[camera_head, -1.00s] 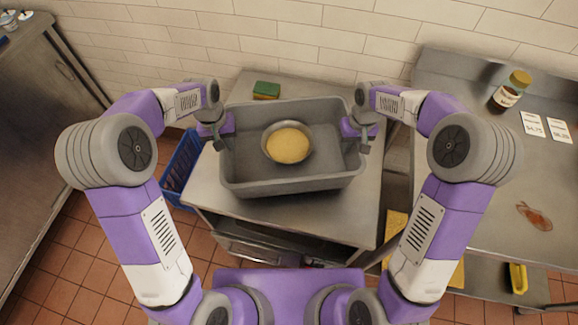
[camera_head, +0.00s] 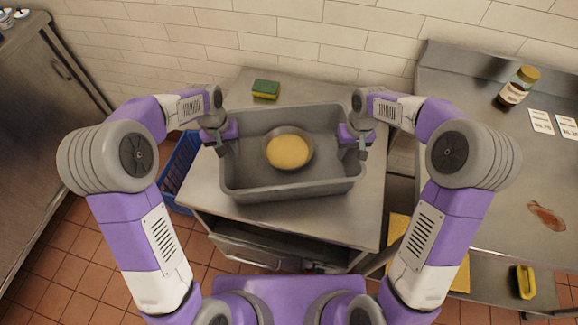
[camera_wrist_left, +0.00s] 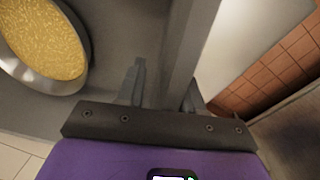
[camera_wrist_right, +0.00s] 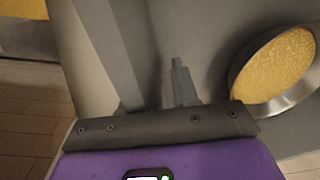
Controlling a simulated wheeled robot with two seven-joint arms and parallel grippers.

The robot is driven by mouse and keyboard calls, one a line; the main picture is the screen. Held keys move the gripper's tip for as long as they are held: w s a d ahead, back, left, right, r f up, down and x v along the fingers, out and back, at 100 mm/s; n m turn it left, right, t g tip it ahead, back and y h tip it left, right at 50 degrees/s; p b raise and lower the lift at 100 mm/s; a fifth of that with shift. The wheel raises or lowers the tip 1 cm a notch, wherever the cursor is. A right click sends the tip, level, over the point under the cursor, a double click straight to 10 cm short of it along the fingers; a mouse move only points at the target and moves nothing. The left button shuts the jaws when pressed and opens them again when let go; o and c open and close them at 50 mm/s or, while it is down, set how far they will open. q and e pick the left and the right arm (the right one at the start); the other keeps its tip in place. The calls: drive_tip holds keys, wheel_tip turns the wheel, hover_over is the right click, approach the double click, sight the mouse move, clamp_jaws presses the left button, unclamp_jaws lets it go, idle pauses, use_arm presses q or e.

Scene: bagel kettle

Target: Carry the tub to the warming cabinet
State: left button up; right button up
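The grey tub (camera_head: 290,190) sits on the steel table. A round metal bowl of yellow grainy food (camera_head: 288,151) stands inside it. My left gripper (camera_head: 222,146) is at the tub's left wall and my right gripper (camera_head: 362,150) is at its right wall. In the left wrist view, the fingers (camera_wrist_left: 163,92) straddle the tub wall (camera_wrist_left: 190,50), with a gap beside the inner finger. In the right wrist view, the fingers (camera_wrist_right: 150,95) straddle the opposite wall (camera_wrist_right: 110,45), also with a gap. The outer fingers are partly hidden. I cannot identify the warming cabinet.
A green and yellow sponge (camera_head: 266,89) lies behind the tub on the steel table (camera_head: 300,225). A blue crate (camera_head: 180,165) stands on the floor at left. A steel counter (camera_head: 475,170) at right holds a jar (camera_head: 518,86), cards and a brown spill (camera_head: 547,215). A steel unit (camera_head: 40,120) stands at far left.

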use_arm(q)
drive_tip(key=shift+o, duration=0.7)
use_arm(e)
drive_tip(key=shift+o, duration=0.8)
drive_tip(key=shift+r, duration=0.1)
use_arm(q)
drive_tip(key=shift+a, duration=0.1)
use_arm(e)
drive_tip(key=shift+d, duration=0.1)
use_arm(q)
drive_tip(key=shift+r, duration=0.15)
drive_tip(key=r, duration=0.7)
drive_tip(key=shift+a+r, duration=0.3)
use_arm(e)
drive_tip(key=shift+w+d+r, duration=0.1)
drive_tip(key=shift+d, duration=0.05)
drive_tip(key=r, duration=0.8)
drive_tip(key=d+r, duration=0.1)
drive_tip(key=r, duration=0.2)
drive_tip(key=shift+r, duration=0.4)
use_arm(q)
drive_tip(key=shift+s, duration=0.1)
